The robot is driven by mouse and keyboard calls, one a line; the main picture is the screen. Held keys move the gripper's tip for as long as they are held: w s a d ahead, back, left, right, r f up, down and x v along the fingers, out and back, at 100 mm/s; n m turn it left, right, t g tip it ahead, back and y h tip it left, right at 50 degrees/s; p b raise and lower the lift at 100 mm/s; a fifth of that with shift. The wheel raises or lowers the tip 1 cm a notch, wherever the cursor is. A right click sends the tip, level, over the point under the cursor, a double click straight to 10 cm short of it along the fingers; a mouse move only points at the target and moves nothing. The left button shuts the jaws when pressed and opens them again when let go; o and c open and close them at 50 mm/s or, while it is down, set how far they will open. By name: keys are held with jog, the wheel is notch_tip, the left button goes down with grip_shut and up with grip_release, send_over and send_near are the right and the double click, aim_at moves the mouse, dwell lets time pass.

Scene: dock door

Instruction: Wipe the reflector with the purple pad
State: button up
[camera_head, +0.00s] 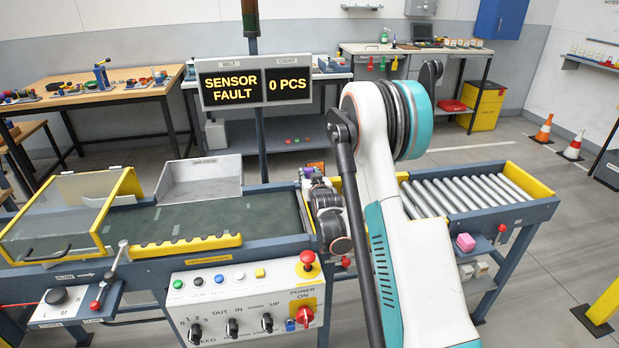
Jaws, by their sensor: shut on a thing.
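My gripper (312,182) is over the right end of the green conveyor belt, pointing away from me. It is shut on a small purple thing, the purple pad (308,171), of which only a bit shows between the fingers. An orange-red part (316,167) shows just beyond the fingertips and may be the reflector. My wrist and arm hide much of that spot. I cannot tell whether the pad touches it.
A display (258,82) reads "SENSOR FAULT" and "0 PCS". A yellow-framed clear guard (65,215) covers the belt's left part. A grey bin (200,180) stands behind the belt. A control panel (247,300) is in front.

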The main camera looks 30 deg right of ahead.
jog(key=shift+x, duration=0.9)
jog(key=shift+f, duration=0.1)
jog(key=s+d, duration=0.2)
jog(key=d, duration=0.4)
jog(key=shift+d, duration=0.35)
dwell(0.4)
jog(key=shift+w+a, duration=0.35)
jog(key=shift+a, duration=0.8)
jog(key=shift+w+a, duration=0.3)
jog(key=shift+a, duration=0.8)
jog(key=shift+w+a, duration=0.35)
jog(key=shift+a, duration=0.8)
jog(key=shift+r, duration=0.4)
jog(key=s+d, duration=0.1)
jog(key=d, duration=0.6)
jog(key=shift+s, duration=0.35)
jog(key=shift+a, duration=0.1)
